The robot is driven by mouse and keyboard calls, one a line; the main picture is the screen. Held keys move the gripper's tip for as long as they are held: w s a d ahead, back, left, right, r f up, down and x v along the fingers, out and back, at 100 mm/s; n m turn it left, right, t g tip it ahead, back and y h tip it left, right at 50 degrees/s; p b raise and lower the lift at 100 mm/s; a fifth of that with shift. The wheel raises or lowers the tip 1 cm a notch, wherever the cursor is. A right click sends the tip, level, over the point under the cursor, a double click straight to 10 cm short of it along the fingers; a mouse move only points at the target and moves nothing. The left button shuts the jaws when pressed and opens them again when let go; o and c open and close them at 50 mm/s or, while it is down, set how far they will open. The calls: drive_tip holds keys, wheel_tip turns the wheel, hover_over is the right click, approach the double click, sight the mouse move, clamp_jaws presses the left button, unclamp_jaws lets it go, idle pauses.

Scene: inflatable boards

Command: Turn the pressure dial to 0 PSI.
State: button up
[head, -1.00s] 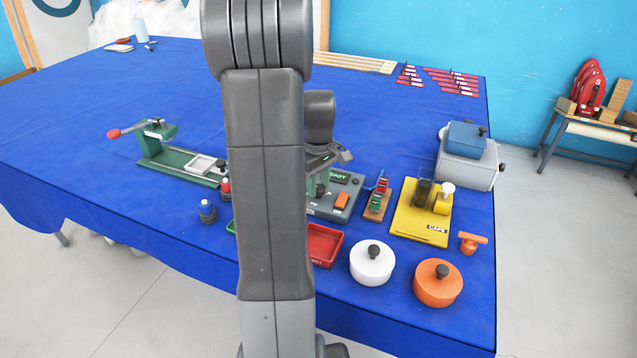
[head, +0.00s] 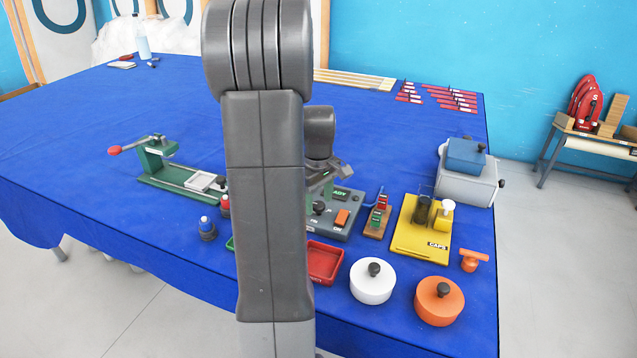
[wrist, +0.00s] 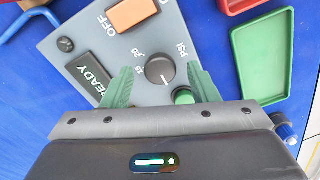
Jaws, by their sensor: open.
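The pressure dial (wrist: 160,73) is a round black knob on a grey control panel (wrist: 70,45). A white mark on it points to the lower right in the wrist view. "PSI" and numbers that look like 15 and 20 are printed beside it; other markings are hidden or unclear. My gripper (wrist: 159,75) is open, its green fingers on either side of the dial, with visible gaps; I cannot tell its height over the panel. In the head view the dial (head: 319,208) shows just below my gripper, and my arm hides part of the panel (head: 348,228).
The panel also has an orange switch (wrist: 132,14), a READY display (wrist: 90,75) and a green button (wrist: 184,97) close to one finger. Green (wrist: 270,65) and red (head: 325,262) trays lie nearby. A yellow caps stand (head: 420,235) is to the right.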

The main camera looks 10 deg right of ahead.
sight(319, 204)
wheel_tip(319, 204, up, 13)
drive_tip(key=shift+r, duration=0.2)
drive_tip(key=shift+f, duration=0.1)
wheel_tip(319, 204, down, 14)
drive_tip(key=shift+r, duration=0.1)
idle(0.7)
drive_tip(key=shift+r, duration=0.15)
